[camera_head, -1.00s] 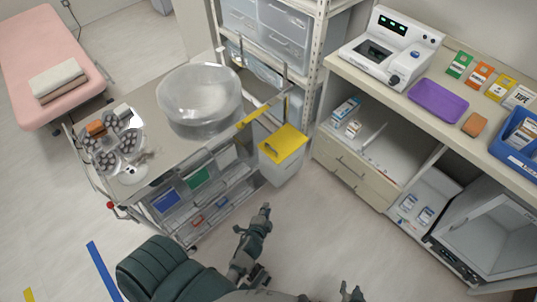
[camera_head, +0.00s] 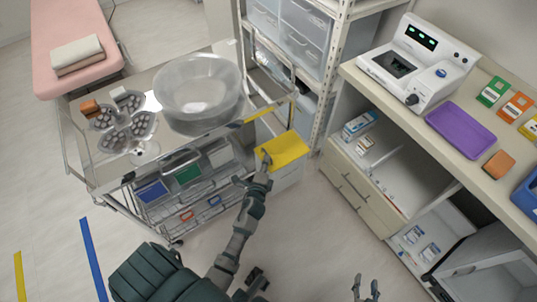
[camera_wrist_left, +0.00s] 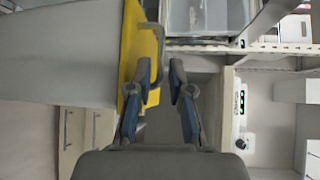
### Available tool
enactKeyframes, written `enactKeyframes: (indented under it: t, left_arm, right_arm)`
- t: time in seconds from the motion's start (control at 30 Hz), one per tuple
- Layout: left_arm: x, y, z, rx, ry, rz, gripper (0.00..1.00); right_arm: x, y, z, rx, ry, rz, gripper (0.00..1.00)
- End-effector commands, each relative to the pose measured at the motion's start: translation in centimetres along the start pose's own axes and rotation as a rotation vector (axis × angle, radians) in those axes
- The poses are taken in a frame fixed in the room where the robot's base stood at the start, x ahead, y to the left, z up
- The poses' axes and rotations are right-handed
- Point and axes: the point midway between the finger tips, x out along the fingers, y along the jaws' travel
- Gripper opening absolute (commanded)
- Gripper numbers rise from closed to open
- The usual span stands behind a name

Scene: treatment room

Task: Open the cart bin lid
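The cart bin (camera_head: 289,179) is a pale box at the right end of the cart, with a yellow lid (camera_head: 287,149) lying over its top. My left gripper (camera_head: 265,160) is at the lid's left front edge. In the left wrist view, the two fingers (camera_wrist_left: 161,68) stand apart with a gap between them, and the yellow lid (camera_wrist_left: 130,45) is beside and partly behind the left finger. I cannot tell whether that finger touches it. My right gripper (camera_head: 366,289) is at the bottom edge of the head view, fingers apart and empty.
A shelf rack (camera_head: 327,75) stands behind the bin. A counter (camera_head: 415,104) with drawers is to the right. The floor in front of the bin is open.

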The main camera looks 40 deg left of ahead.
Motion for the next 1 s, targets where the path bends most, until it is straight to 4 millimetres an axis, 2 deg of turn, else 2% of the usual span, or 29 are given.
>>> enactKeyframes:
  t: [0.1,0.3,0.6,0.63,0.7,1.0]
  left_arm:
    - [2.2,0.2,0.1,0.001,-0.001,0.001,0.20]
    - [4.1,0.2,0.1,0.000,-0.001,0.002,0.20]
    - [4.3,0.0,0.1,0.000,-0.001,0.001,0.20]
    - [4.3,0.0,0.0,0.000,-0.001,0.001,0.17]
    - [4.3,0.0,0.0,0.000,-0.001,0.001,0.00]
    - [4.3,0.1,0.0,-0.001,0.001,0.003,0.00]
  right_arm:
    - [0.4,-0.2,-0.8,0.001,0.061,-0.005,0.40]
    - [0.5,-0.5,-2.0,0.002,0.130,-0.008,0.40]
    - [0.5,-0.4,-2.3,0.003,0.144,-0.010,0.40]
    - [0.5,-0.4,-2.3,0.003,0.143,-0.010,0.40]
    - [0.6,-0.4,-2.3,0.003,0.142,-0.009,0.40]
    - [0.6,-0.4,-2.3,0.003,0.141,-0.009,0.40]
